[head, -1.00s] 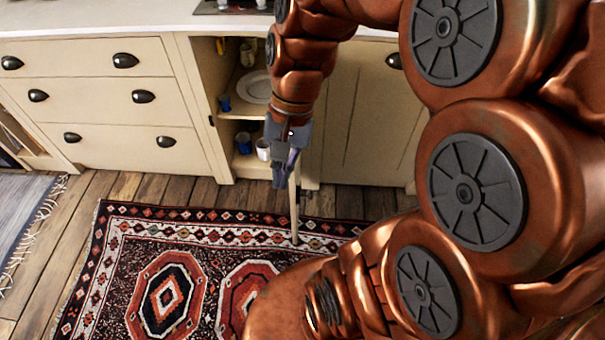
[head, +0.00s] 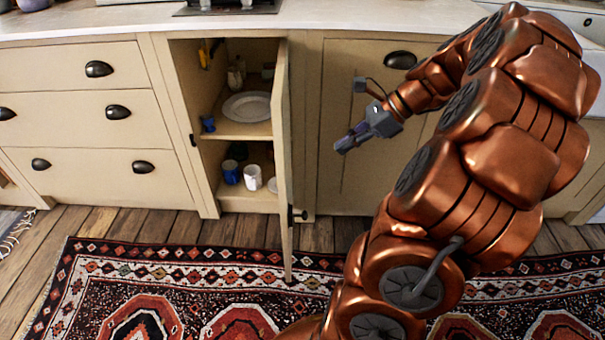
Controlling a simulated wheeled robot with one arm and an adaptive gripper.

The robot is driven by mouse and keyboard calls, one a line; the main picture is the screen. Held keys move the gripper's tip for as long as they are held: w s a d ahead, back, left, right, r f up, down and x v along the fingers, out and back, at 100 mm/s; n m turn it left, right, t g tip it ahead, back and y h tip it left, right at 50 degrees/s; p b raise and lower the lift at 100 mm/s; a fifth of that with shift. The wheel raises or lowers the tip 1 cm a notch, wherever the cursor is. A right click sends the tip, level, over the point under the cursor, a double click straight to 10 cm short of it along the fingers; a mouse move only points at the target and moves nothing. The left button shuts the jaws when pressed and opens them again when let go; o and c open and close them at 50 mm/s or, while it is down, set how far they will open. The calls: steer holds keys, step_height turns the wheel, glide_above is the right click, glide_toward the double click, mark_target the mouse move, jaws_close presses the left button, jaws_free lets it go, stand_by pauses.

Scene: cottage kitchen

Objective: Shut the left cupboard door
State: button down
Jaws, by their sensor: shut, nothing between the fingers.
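The left cupboard door (head: 285,160) stands open, swung out toward me and seen nearly edge-on.
Inside the cupboard are a plate (head: 247,107), a blue mug (head: 231,172) and a white mug (head: 252,177). Closed drawers (head: 90,118) lie to the left. A closed panel with a dark cup handle (head: 400,60) is behind my arm. A patterned rug (head: 180,262) covers the floor in front.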

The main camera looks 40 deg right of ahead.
steer(key=w+a+r+b+x, duration=0.1)
steer(key=b+x, duration=0.3)
steer(key=x, duration=0.8)
steer(key=shift+w+a+r, duration=0.2)
steer(key=shift+w+a, duration=0.05)
steer(key=shift+a, duration=0.2)
steer(key=shift+r, duration=0.1)
